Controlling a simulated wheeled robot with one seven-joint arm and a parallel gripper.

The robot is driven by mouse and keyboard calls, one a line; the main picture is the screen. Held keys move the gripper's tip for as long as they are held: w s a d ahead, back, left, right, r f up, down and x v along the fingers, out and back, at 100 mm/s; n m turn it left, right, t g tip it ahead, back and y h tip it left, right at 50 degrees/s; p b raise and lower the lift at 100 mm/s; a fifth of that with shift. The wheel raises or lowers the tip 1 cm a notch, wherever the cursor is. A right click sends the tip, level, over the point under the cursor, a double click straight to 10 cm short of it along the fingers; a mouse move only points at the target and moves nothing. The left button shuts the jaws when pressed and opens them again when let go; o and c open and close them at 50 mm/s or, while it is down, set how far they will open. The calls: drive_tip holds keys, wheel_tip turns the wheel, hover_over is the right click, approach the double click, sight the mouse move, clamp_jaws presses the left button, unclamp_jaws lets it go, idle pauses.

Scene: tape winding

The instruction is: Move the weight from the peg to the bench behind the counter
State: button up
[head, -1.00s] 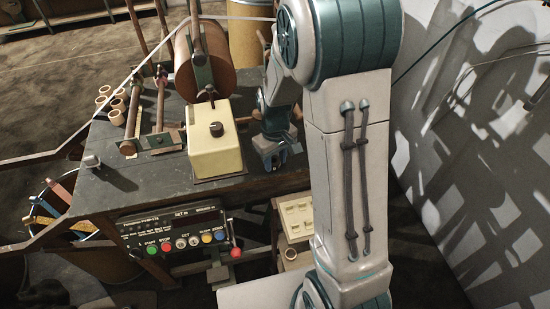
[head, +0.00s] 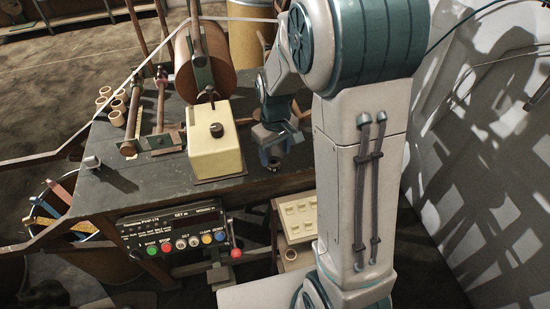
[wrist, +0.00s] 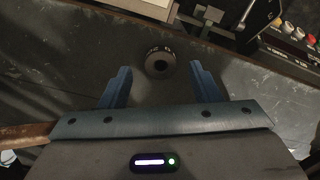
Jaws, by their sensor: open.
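In the head view the weight (head: 274,162) shows just below my gripper (head: 273,146), near the bench's front right edge. My gripper is open and empty, pointing down. The counter (head: 178,232) is a black panel with coloured buttons on the bench's front. I cannot make out the peg.
A cream box (head: 215,155) with a black knob stands left of my gripper. A large brown roll (head: 196,68) is behind it. Several small rings (head: 112,103) lie at the bench's left.

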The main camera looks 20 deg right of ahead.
sight(275, 164)
wheel_tip(275, 164, up, 8)
drive_tip(key=s+d+r+m+t, duration=0.1)
drive_tip(key=s+r+m, duration=0.3)
drive_tip(key=s, duration=1.2)
drive_tip(key=shift+r+m+t, duration=0.4)
drive_tip(key=shift+t, duration=0.5)
idle(0.7)
